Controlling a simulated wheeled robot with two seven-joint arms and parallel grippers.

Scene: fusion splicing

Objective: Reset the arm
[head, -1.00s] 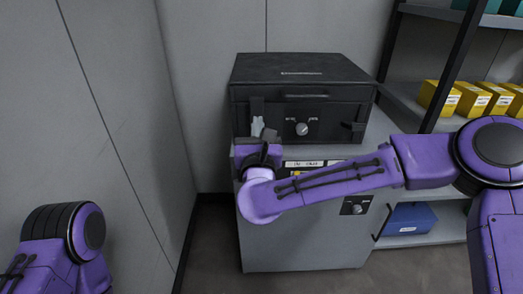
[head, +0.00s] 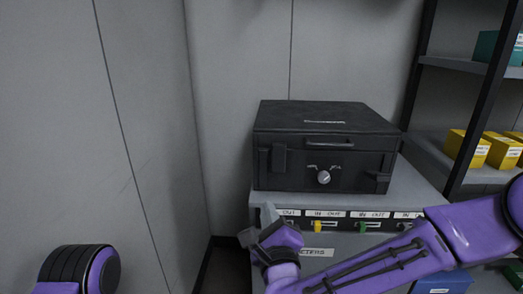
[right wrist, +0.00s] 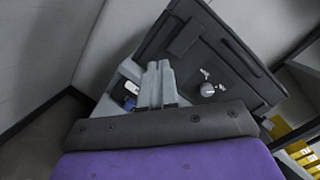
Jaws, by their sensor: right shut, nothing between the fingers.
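My right gripper (head: 257,226) is in front of the grey cabinet (head: 415,190), below and left of the black case's front. In the right wrist view its two pale fingers (right wrist: 157,84) are together with nothing between them. The black case (head: 325,148) sits closed on the cabinet, with a handle and a round dial (head: 323,177) on its front; the fingers are apart from the dial. Of my left arm only a purple and black link shows at the lower left, and the left gripper is out of view.
A row of IN/OUT labels with a yellow tab (head: 318,226) and a green tab (head: 363,227) runs along the cabinet front. A shelf rack with yellow boxes (head: 503,150) stands at the right. A grey wall (head: 150,150) is close on the left.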

